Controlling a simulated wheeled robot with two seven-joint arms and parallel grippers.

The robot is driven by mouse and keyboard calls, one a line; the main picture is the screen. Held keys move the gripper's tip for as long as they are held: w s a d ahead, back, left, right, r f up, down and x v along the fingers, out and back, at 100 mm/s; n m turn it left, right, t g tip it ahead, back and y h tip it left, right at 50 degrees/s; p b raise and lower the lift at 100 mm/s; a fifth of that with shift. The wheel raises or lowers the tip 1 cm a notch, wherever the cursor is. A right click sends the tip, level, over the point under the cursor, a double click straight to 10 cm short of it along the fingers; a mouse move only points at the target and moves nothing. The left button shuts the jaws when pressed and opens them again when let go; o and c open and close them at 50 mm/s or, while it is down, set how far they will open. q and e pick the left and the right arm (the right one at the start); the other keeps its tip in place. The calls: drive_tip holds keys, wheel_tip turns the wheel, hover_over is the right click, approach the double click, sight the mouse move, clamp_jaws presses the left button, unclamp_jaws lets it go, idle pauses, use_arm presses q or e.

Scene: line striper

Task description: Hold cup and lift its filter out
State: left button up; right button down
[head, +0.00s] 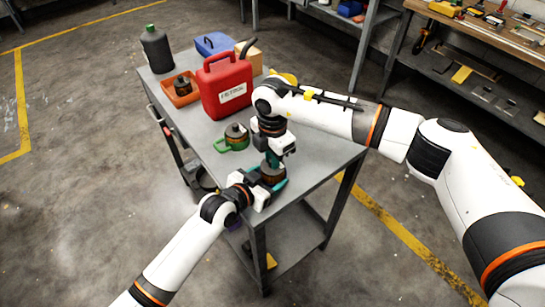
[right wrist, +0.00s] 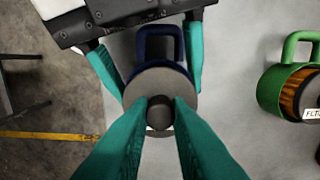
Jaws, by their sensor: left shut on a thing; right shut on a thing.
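The dark blue cup (right wrist: 160,35) stands near the cart's front corner, its handle at the top of the right wrist view. My right gripper (right wrist: 159,112) comes from above and is shut on the knob. The grippers hide much of the cup, and I cannot tell how far the filter sits inside it.
A green cup (head: 236,144) with its own filter stands just behind. Further back on the grey cart (head: 318,160) are a red petrol can (head: 226,88), an orange tray (head: 176,99), a dark bottle (head: 156,52) and a blue box (head: 212,43). The cart's right side is clear.

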drive_tip(key=shift+r, duration=2.3)
use_arm(q)
drive_tip(key=o, duration=1)
drive_tip(key=shift+o, duration=0.2)
drive_tip(key=v, duration=1.2)
